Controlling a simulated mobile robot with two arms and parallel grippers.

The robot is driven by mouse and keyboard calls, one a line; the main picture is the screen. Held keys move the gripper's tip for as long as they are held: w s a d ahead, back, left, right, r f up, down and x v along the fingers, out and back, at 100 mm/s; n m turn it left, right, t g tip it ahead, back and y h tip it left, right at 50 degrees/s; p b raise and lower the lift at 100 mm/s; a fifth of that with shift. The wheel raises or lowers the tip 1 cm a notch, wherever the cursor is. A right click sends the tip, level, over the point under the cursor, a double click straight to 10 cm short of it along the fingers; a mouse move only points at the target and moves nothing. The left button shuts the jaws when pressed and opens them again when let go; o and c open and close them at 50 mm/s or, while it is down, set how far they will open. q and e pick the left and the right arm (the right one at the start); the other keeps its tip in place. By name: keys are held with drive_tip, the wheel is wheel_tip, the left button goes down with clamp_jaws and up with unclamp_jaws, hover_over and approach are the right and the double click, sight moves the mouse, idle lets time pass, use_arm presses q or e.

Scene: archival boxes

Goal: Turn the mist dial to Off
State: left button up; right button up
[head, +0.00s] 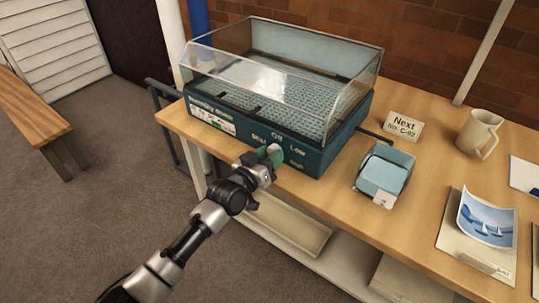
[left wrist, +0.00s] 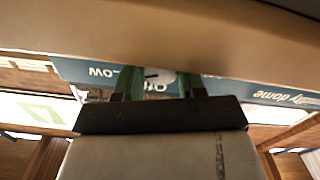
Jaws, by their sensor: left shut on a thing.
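The humidity dome (head: 270,90) is a clear-lidded box with a teal base on the wooden table. Its front panel carries the words Off and Low and another, partly readable label around the mist dial (left wrist: 160,77). My left gripper (head: 268,157) reaches the front panel from below and is shut on the dial. In the left wrist view the two green fingers (left wrist: 157,83) stand on either side of the pale dial, with the lettering upside down. The dial's pointer direction is hard to tell, as the fingers hide much of it. My right gripper is not in view.
Right of the dome on the table (head: 330,215) are a sign card (head: 403,125), a small blue open box (head: 384,172), a mug (head: 478,133) and a sailboat picture (head: 487,218). A wooden bench (head: 35,115) stands at the left. The floor between is clear.

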use_arm(q)
drive_tip(key=n, duration=0.6)
drive_tip(key=shift+f+n, duration=0.15)
drive_tip(key=shift+n, duration=0.15)
drive_tip(key=n, duration=0.6)
drive_tip(key=shift+n, duration=0.3)
drive_tip(key=o, duration=0.7)
drive_tip(key=shift+c, duration=0.2)
drive_tip(key=v, duration=1.1)
drive_tip(key=shift+p, duration=0.3)
